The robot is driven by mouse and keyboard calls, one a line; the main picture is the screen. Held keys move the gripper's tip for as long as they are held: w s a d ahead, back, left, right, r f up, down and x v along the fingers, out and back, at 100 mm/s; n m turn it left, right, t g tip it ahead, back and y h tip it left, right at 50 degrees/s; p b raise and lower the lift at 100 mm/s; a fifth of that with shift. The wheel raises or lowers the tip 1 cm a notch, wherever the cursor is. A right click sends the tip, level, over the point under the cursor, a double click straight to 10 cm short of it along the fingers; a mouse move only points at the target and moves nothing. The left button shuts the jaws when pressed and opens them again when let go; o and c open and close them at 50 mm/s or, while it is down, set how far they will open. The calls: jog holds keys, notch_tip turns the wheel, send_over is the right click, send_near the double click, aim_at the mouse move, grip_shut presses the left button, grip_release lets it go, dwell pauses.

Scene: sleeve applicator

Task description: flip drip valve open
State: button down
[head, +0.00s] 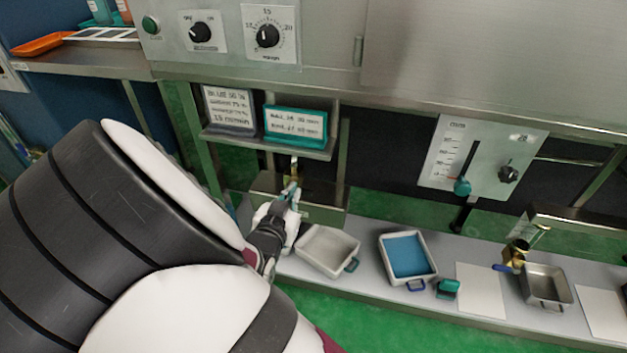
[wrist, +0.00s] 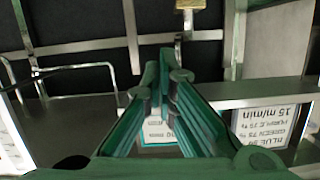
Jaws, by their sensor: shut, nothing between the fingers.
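A brass drip valve (head: 294,168) hangs under the small sign shelf, above the white tray. My gripper (head: 291,188) is just below it in the head view, with its green fingers pointing up. I cannot tell whether they touch, and the valve's lever is not clear there. In the wrist view the green fingers (wrist: 167,72) are shut with nothing between them. A brass part (wrist: 190,4) shows at the top edge, beyond the fingertips. A second brass valve (head: 515,254) with a blue lever stands at the right by a steel tray.
The white tray (head: 327,249), a blue-filled tray (head: 408,256) and a steel tray (head: 546,286) stand on the low bench. A shelf with two signs (head: 296,124) is close above my gripper. A slider panel (head: 477,157) is at the right.

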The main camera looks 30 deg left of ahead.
jog(key=w+a+f+b, duration=0.3)
jog(key=w+f+b, duration=0.2)
jog(key=w, duration=0.4)
jog(key=shift+w+f, duration=0.15)
jog(key=shift+f, duration=0.6)
jog(key=shift+d, duration=0.15)
